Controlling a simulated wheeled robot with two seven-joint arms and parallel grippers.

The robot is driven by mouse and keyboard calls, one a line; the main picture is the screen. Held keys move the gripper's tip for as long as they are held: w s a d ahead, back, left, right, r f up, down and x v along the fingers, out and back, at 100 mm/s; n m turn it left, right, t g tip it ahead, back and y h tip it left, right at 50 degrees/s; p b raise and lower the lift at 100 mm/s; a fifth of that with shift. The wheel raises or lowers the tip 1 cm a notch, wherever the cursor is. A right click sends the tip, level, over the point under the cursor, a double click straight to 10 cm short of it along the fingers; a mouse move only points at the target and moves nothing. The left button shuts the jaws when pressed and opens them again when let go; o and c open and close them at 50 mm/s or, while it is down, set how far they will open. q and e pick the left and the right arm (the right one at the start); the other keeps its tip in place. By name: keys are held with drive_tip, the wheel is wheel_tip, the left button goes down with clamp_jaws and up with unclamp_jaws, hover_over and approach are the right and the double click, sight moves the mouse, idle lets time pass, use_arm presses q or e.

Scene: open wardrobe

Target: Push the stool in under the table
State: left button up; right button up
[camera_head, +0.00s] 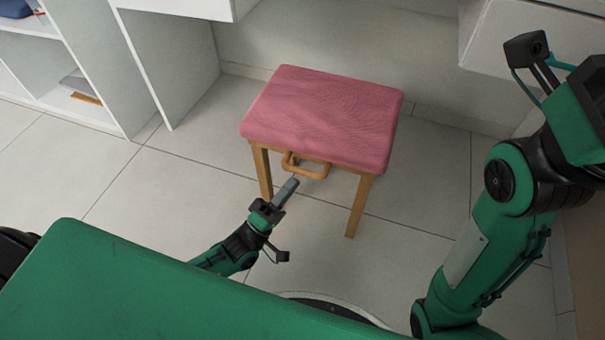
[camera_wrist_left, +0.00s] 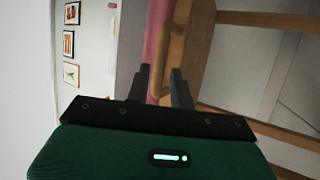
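The stool (camera_head: 322,118) has a pink-red padded seat and wooden legs. It stands on the tiled floor in front of the white table. A wooden loop handle (camera_head: 306,168) hangs under the near edge of its seat. My left gripper (camera_head: 291,184) is just below and in front of this handle. In the left wrist view the gripper (camera_wrist_left: 161,84) has its two dark fingers apart, with the handle (camera_wrist_left: 173,52) close to the tips. I cannot tell whether they touch. The white table (camera_head: 512,40) shows only its lower parts at the top. My right gripper's fingers are outside the view.
White shelves (camera_head: 62,55) stand at the left, with a side panel (camera_head: 170,60) beside the stool. White wall lies behind the stool, between the table's overhanging parts. Bare floor tiles (camera_head: 150,200) lie left of the stool. My right arm is raised at the right.

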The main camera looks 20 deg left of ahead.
sight(302, 170)
use_arm(q)
drive_tip(key=shift+b+x, duration=0.6)
drive_tip(key=shift+x, duration=2)
clamp_jaws()
